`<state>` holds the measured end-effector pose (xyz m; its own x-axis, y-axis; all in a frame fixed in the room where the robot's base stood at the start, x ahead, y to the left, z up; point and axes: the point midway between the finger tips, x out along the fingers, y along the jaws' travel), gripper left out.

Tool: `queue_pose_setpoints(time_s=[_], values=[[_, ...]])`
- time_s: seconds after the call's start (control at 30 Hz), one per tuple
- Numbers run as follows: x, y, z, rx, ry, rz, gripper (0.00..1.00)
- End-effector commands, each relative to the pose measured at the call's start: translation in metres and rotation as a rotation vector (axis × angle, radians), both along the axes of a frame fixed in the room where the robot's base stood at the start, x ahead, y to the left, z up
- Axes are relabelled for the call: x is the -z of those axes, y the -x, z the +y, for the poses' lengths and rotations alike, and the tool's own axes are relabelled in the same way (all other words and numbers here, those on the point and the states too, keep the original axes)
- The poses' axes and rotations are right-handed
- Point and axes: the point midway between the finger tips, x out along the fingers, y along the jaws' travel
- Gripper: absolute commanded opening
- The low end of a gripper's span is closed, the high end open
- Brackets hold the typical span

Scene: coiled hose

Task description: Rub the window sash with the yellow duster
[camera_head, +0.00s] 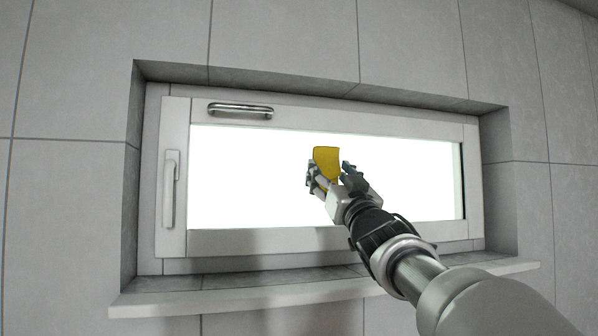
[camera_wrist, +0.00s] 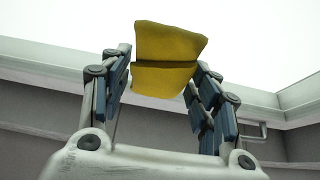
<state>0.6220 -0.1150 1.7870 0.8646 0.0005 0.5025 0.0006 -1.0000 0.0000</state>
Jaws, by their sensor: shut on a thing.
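The window sash (camera_head: 325,118) is a pale frame around the glowing glass. Part of it also shows in the wrist view (camera_wrist: 60,68). I cannot tell whether the duster touches the glass or sash.
A metal bar handle (camera_head: 240,109) is on the sash's upper left, and a lever handle (camera_head: 170,190) is on its left side. A sill (camera_head: 250,296) juts out below. Grey tiled walls (camera_head: 70,190) surround the recess.

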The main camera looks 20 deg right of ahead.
Motion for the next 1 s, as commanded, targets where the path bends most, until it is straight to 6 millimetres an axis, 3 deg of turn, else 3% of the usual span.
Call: queue_pose_setpoints(time_s=[1.0], values=[[0.000,0.000,-0.070,0.003,-0.002,0.003,0.37]])
